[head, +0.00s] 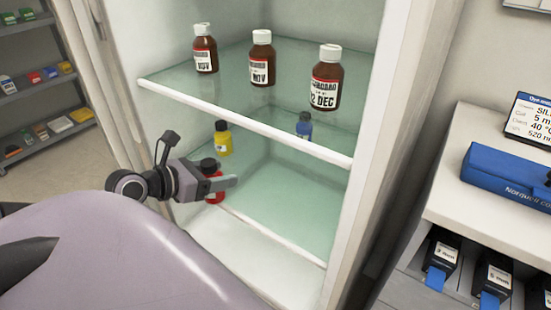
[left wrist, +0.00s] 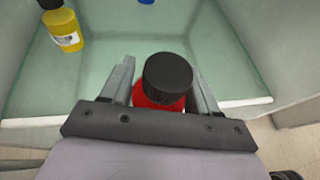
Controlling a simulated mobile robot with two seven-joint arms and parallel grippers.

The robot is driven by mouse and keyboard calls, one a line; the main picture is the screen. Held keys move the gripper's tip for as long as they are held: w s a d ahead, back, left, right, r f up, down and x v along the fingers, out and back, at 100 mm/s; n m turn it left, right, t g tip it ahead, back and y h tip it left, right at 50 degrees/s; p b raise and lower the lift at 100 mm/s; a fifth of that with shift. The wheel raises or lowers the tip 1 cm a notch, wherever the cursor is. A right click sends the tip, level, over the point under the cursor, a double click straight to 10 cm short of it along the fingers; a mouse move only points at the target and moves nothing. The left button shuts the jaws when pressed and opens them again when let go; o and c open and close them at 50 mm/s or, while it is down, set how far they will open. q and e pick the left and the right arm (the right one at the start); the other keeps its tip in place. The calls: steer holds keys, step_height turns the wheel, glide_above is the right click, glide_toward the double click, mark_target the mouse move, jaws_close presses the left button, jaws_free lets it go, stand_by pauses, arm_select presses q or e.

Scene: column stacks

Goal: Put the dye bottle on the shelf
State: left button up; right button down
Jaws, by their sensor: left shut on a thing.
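A red dye bottle with a black cap (head: 216,188) is between the fingers of my left gripper (head: 222,184), at the front of the lower glass shelf (head: 285,215). In the left wrist view the red bottle (left wrist: 162,82) stands between both fingers, which are shut on it. It looks upright. I cannot tell whether its base touches the shelf. A yellow bottle (head: 223,138) stands further back on the lower shelf, and a blue bottle (head: 304,125) stands at the back right. My right gripper is not in view.
The upper glass shelf (head: 240,118) holds several brown labelled bottles and sits above the gripper. Cabinet walls bound both sides. A counter with a blue box (head: 505,175) stands at right. The lower shelf's middle and front right are clear.

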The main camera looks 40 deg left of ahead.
arm_select(q)
steer(key=w, duration=0.4)
steer(key=w+d, duration=0.1)
steer(key=w, duration=0.9)
steer(key=shift+w+d, duration=0.25)
steer(key=shift+d, duration=0.1)
steer(key=shift+w+f+b, duration=0.1)
steer(key=shift+f+b, duration=0.3)
steer(key=shift+f, duration=1.35)
steer(key=shift+f, duration=0.2)
steer(key=o, duration=1.2)
steer(key=shift+r, duration=0.15)
steer(key=shift+s+r, duration=0.1)
steer(key=shift+s, duration=0.1)
steer(key=p+v, duration=0.1)
steer(key=v, duration=1)
steer(key=shift+s+a+r, duration=0.1)
steer(key=shift+s+r, duration=0.1)
steer(key=shift+s, duration=0.05)
